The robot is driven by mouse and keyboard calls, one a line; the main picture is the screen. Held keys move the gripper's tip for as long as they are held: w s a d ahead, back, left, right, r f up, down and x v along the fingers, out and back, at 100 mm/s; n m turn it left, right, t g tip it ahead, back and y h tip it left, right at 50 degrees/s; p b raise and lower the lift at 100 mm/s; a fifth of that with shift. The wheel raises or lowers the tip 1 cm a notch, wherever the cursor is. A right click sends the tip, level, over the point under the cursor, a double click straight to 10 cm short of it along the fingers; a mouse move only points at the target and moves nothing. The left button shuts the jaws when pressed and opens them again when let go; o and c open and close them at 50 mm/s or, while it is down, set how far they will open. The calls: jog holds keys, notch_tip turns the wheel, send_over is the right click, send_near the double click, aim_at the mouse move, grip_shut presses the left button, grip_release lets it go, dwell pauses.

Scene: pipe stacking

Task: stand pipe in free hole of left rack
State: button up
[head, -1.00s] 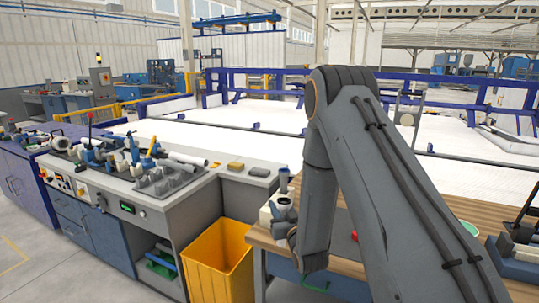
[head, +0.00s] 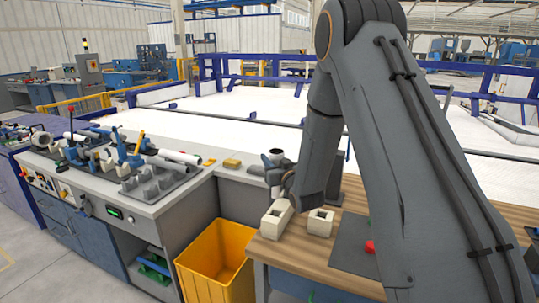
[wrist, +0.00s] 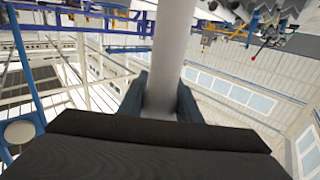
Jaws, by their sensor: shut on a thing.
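My gripper (head: 279,178) is shut on a pale grey pipe, which is above the left part of the wooden table. The pipe (wrist: 172,55) stands between my two fingers (wrist: 163,105) in the wrist view. Two cream blocks with square holes, a left one (head: 267,227) and a right one (head: 319,229), sit on the table below my gripper. Both holes look empty. I cannot tell from the picture which holder is the left rack.
A grey socketed holder (head: 160,188) stands on the workbench (head: 205,190) at left, with white pipes (head: 178,157) behind it. A yellow bin (head: 217,265) is below, between bench and wooden table (head: 300,258). A dark plate (head: 352,250) and a red object (head: 370,247) lie near my arm.

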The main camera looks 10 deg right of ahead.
notch_tip(320, 180, down, 5)
jog(key=b, duration=0.2)
jog(key=shift+b, duration=0.3)
jog(key=shift+s+f+b, duration=0.1)
jog(key=shift+f+b, duration=0.25)
jog(key=shift+f, duration=0.1)
jog(key=shift+f+b, duration=0.4)
dwell(1.1)
jog(key=shift+f, duration=0.4)
jog(key=shift+f+b, duration=2.45)
jog(key=shift+f, duration=0.7)
jog(key=o, duration=1.1)
